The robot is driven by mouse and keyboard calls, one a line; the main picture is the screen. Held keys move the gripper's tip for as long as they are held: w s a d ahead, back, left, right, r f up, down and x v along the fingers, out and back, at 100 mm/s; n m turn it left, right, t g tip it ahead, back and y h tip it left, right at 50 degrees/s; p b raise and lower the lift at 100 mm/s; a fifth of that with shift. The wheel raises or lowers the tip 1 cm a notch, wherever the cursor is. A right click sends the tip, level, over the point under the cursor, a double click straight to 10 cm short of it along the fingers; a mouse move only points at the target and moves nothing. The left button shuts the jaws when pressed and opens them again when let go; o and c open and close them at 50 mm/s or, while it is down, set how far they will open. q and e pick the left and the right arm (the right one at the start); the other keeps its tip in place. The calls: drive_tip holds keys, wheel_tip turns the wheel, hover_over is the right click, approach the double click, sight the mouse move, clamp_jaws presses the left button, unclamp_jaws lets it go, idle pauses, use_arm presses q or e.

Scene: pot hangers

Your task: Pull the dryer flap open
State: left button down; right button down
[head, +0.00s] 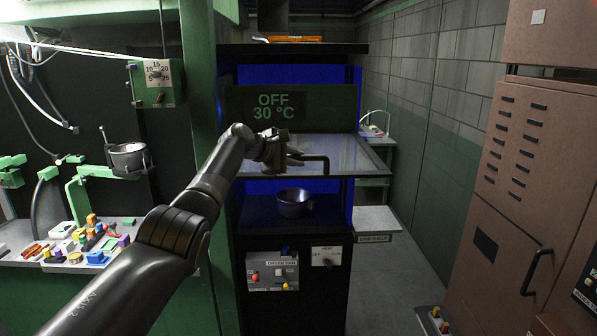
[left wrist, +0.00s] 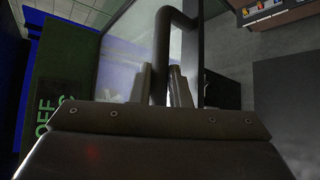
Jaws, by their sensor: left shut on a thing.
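The dryer flap (head: 350,148) is a glass panel in a grey frame. In the head view it stands out roughly level below the "OFF 30 °C" display, with the dryer space open beneath it. Its dark bent handle (head: 318,158) is at the front edge. My left gripper (head: 290,155) is at the left end of this handle. In the left wrist view the gripper's fingers (left wrist: 164,88) are shut around the handle bar (left wrist: 162,50), with the glass flap (left wrist: 120,50) behind. My right gripper is in neither view.
A metal pot (head: 292,203) stands inside the dryer under the flap. A control box (head: 272,275) is below it. A green post (head: 200,90) rises left of the dryer. A small shelf (head: 376,219) juts out at right, beside the open aisle floor.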

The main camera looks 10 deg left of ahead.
use_arm(q)
drive_tip(key=shift+w+a+r+p, duration=0.15)
drive_tip(key=shift+r+p, duration=0.1)
drive_tip(key=shift+r, duration=0.65)
drive_tip(key=shift+w+r+p, duration=0.1)
drive_tip(key=shift+r+p, duration=0.1)
drive_tip(key=shift+r, duration=0.65)
